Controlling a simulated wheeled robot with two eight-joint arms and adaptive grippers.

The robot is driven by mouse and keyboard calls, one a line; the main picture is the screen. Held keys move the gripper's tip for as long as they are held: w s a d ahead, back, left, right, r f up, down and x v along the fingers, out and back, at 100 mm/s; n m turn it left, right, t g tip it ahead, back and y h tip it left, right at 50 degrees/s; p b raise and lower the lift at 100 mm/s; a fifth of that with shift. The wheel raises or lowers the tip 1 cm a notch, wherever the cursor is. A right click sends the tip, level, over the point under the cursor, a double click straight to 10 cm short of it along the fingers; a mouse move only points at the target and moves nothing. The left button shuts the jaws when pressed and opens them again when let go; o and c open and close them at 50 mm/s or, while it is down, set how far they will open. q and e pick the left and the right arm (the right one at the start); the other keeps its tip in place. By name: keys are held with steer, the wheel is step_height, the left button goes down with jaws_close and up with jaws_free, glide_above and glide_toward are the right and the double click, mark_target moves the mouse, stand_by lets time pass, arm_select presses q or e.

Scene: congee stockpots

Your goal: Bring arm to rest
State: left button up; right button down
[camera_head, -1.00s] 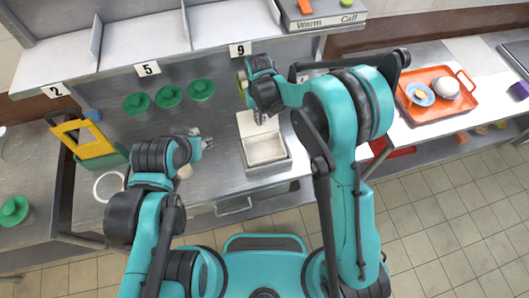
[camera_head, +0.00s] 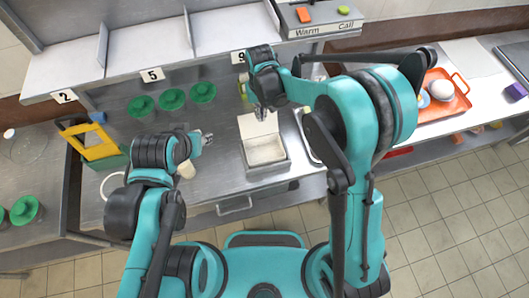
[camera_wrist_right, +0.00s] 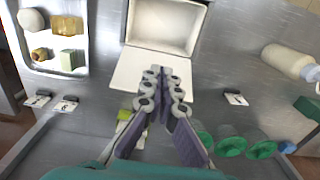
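My right gripper (camera_head: 262,113) hangs over the counter, near the back edge of an open white box (camera_head: 265,150). In the right wrist view its two fingers (camera_wrist_right: 161,74) lean together, with a narrow gap between the tips and nothing held. The white box (camera_wrist_right: 165,25) and its flap lie beyond the tips there. My right arm is raised and bent, its elbow far out to the right in the head view. My left gripper (camera_head: 203,139) is low over the counter on the left, with no held thing visible; its finger gap is too small to judge.
Several green-lidded pots (camera_head: 172,99) stand behind my left gripper. A yellow-framed item (camera_head: 87,143) is at the left. An orange tray (camera_head: 455,100) with food lies right of my right arm. A numbered shelf (camera_head: 140,50) overhangs the back. Tiled floor is open at right.

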steer(key=shift+d+r, duration=0.1)
steer(key=shift+r, duration=0.1)
stand_by(0.5)
steer(key=s+d+r+m+t+b, duration=0.2)
steer(key=s+d+r+t+b, duration=0.1)
steer(key=s+d+b, duration=0.55)
steer(key=s+d+f+m+t+b, duration=0.1)
steer(key=s+d+f+t+b, duration=0.3)
steer(key=s+d+b, duration=0.3)
steer(key=s+d+f, duration=0.1)
steer(key=d, duration=0.2)
steer(key=shift+s+d, duration=0.15)
steer(key=shift+s, duration=0.1)
